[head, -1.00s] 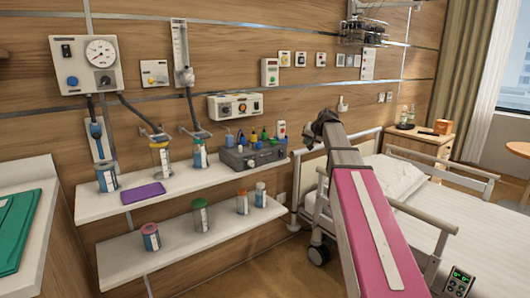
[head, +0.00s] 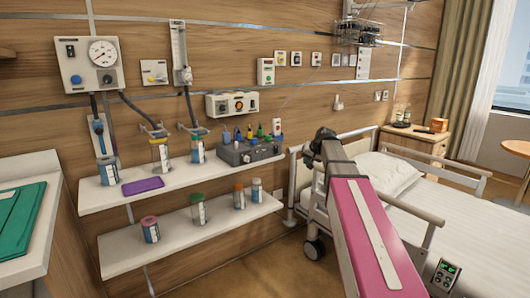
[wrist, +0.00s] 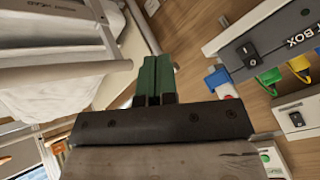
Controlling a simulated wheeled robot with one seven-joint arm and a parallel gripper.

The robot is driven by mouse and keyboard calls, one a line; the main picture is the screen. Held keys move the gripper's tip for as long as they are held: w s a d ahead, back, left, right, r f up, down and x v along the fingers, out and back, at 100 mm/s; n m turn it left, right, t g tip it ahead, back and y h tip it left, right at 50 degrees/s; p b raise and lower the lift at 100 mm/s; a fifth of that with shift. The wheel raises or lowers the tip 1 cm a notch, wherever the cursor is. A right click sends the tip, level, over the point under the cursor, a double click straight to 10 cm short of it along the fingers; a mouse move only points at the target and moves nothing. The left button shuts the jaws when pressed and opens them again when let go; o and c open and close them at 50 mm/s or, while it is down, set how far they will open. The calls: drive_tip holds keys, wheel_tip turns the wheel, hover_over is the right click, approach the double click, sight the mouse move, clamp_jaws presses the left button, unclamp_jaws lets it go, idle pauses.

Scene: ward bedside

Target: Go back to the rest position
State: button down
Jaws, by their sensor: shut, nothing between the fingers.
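My arm reaches up and away in the head view, and its dark end (head: 324,136) is in front of the bed's head end. My gripper (wrist: 157,62) shows in the wrist view as two green fingers side by side, closed together with nothing between them. In the wrist view the fingers are near the bed rails on the left and a grey box (wrist: 285,35) with coloured plugs on the right. They appear apart from both.
Two white wall shelves (head: 105,192) hold several capped containers, a purple item (head: 143,185) and the grey box. The bed (head: 450,215) with its rails stands at the right. A bedside cabinet (head: 415,142) is behind it. Floor shows between shelves and bed.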

drive_tip(key=s+f+n+g+h, duration=0.1)
drive_tip(key=s+f+g+h, duration=0.2)
drive_tip(key=s+f, duration=2.6)
drive_tip(key=s+g, duration=0.2)
drive_tip(key=g, duration=0.1)
drive_tip(key=shift+a+f+h, duration=0.15)
drive_tip(key=shift+f+h, duration=0.05)
drive_tip(key=shift+h, duration=0.1)
